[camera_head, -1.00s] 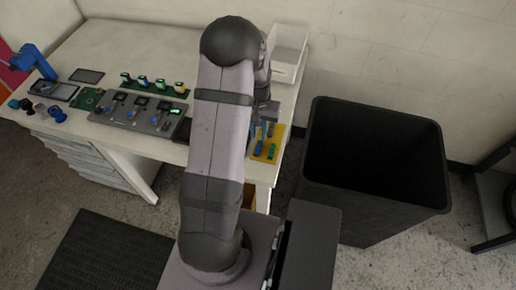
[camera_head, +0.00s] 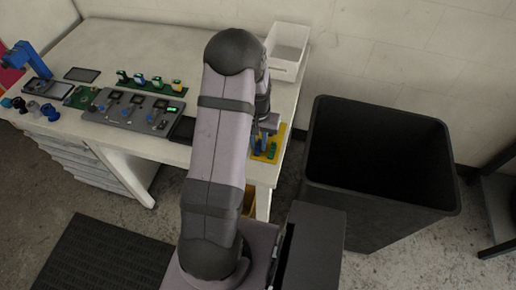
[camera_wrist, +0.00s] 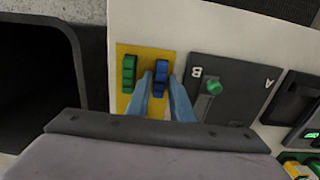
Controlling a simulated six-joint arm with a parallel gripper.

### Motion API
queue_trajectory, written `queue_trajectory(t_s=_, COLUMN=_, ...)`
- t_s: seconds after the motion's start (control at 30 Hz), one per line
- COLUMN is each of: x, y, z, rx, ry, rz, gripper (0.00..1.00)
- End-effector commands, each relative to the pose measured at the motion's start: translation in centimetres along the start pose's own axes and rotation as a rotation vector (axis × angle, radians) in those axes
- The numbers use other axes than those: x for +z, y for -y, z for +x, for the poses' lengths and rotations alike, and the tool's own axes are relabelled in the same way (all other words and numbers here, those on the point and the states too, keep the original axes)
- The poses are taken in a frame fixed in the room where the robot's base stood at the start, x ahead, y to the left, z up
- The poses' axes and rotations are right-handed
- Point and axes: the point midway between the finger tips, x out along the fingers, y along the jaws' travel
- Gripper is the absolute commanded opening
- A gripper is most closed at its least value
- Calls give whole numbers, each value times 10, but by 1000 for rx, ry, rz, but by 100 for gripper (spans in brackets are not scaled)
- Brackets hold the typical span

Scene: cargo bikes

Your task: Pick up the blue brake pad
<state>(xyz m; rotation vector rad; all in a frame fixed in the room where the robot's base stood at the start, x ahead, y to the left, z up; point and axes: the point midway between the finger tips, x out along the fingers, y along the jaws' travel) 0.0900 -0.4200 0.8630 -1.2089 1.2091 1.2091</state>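The blue brake pad (camera_wrist: 161,77) lies on a yellow tray (camera_wrist: 122,60) in the wrist view, beside a green pad (camera_wrist: 129,74) on its left. My gripper (camera_wrist: 161,86) is open, with one finger on each side of the blue pad's lower part. I cannot tell whether the fingers touch it. In the head view my gripper (camera_head: 266,132) is over the yellow tray (camera_head: 282,132) at the table's right end. The blue pad (camera_head: 259,147) and the green pad (camera_head: 272,150) show below it, and my arm hides part of the tray.
A dark panel marked A and B with a green knob (camera_wrist: 214,87) is right of the tray in the wrist view. A large black bin (camera_head: 385,219) stands right of the table. A white bin (camera_head: 284,66) sits at the back. A grey control board (camera_head: 128,112) lies left of my arm.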

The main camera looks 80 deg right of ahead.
Motion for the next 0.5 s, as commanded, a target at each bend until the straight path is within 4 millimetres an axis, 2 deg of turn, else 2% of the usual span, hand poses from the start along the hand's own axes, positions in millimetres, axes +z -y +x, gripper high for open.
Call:
queue_trajectory(t_s=0.17, x=0, y=0, z=0, rx=0, ry=0, rz=0, gripper=18)
queue_trajectory(t_s=0.23, x=0, y=0, z=0, rx=0, ry=0, rz=0, gripper=1)
queue_trajectory(t_s=0.5, x=0, y=0, z=-2, rx=0, ry=0, rz=0, gripper=0)
